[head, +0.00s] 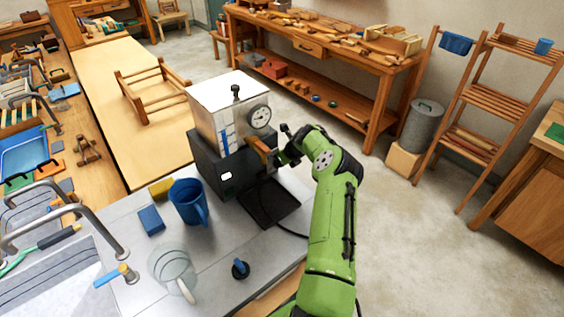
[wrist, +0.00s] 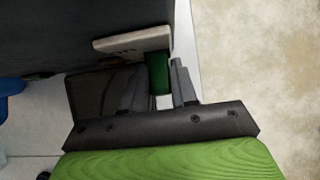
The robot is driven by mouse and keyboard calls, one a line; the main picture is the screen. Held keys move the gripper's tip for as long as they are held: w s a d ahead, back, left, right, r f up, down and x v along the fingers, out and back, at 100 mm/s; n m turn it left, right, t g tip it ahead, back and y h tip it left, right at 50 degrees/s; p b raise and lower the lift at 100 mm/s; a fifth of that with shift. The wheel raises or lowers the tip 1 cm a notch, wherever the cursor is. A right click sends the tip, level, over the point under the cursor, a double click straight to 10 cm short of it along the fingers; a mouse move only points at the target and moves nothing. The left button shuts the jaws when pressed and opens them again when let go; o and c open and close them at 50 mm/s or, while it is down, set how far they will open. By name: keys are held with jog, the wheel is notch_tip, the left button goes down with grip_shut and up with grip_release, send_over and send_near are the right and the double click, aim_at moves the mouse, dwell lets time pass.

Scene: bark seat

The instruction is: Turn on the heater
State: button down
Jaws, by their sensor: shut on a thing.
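The heater (head: 208,160) looks like a boxy appliance with a white upper tank, a round dial gauge (head: 259,116) and a dark base, standing on the grey counter. My gripper (head: 277,158) is at its right side, below the gauge. In the wrist view, my gripper (wrist: 160,88) is shut on a small dark green switch piece (wrist: 158,72). The green piece sits at the end of a pale plate (wrist: 130,42) on the dark body. In the head view my gripper hides this piece.
A blue mug (head: 187,202), a clear glass jug (head: 172,268) and a blue block (head: 151,220) stand left of and in front of the heater. A dark tray (head: 270,203) lies at its front. Open floor is to the right.

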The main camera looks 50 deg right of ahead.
jog(key=c, duration=1)
grip_release()
jog(key=shift+o, duration=0.2)
jog(key=v, duration=1.5)
jog(key=shift+s+r+b, duration=0.15)
jog(key=shift+r+b, duration=0.15)
jog(key=shift+b, duration=0.05)
jog(key=shift+a+f, duration=0.1)
